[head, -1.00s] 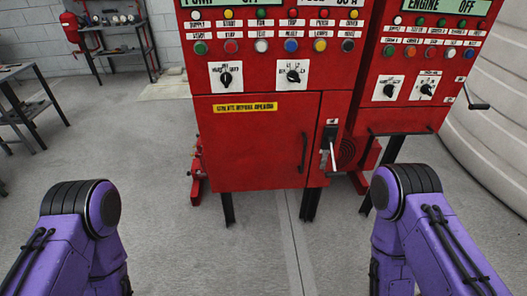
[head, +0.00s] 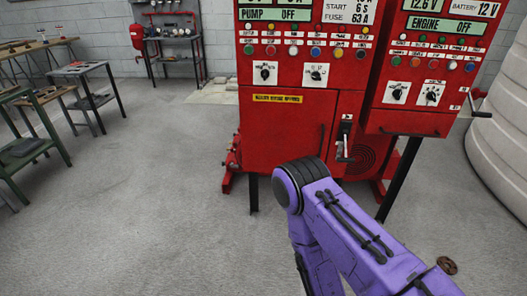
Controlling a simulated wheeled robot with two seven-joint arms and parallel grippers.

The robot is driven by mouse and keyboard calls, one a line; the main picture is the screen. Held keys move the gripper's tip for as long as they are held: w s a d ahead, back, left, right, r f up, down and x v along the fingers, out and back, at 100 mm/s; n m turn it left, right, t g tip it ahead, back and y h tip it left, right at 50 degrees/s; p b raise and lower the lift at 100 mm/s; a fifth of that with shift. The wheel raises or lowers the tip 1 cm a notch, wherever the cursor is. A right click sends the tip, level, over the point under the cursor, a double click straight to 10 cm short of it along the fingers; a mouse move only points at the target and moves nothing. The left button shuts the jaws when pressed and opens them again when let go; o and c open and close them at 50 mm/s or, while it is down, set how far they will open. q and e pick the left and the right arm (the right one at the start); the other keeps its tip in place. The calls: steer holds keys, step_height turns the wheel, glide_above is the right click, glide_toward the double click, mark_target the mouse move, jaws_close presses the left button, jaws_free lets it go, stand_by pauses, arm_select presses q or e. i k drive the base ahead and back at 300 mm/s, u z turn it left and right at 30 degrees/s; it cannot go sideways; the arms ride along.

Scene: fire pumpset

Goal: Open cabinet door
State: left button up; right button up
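The red cabinet door (head: 285,130) is the lower front panel of the pump control cabinet (head: 299,90), right of centre in the head view. It looks shut. A yellow label (head: 278,98) is on its upper left, and a thin dark handle (head: 322,137) runs upright near its right edge. A switch with a grey lever (head: 343,142) is on the panel right of the door. My purple right arm rises from the lower right, and its elbow covers part of the door's lower edge. Neither gripper is in view.
A second red cabinet marked ENGINE OFF (head: 424,70) stands at the right, with a crank handle (head: 479,95). A white ribbed tank (head: 497,130) is at the far right. Work tables (head: 40,110) stand at the left. The grey floor (head: 150,210) between is clear.

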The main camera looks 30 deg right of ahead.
mark_target(279, 125)
steer(key=u, duration=0.4)
steer(key=k, duration=0.6)
steer(key=z, duration=0.3)
steer(key=i, duration=1.3)
steer(key=z, duration=1.7)
steer(key=i, duration=0.7)
steer(key=z, duration=0.7)
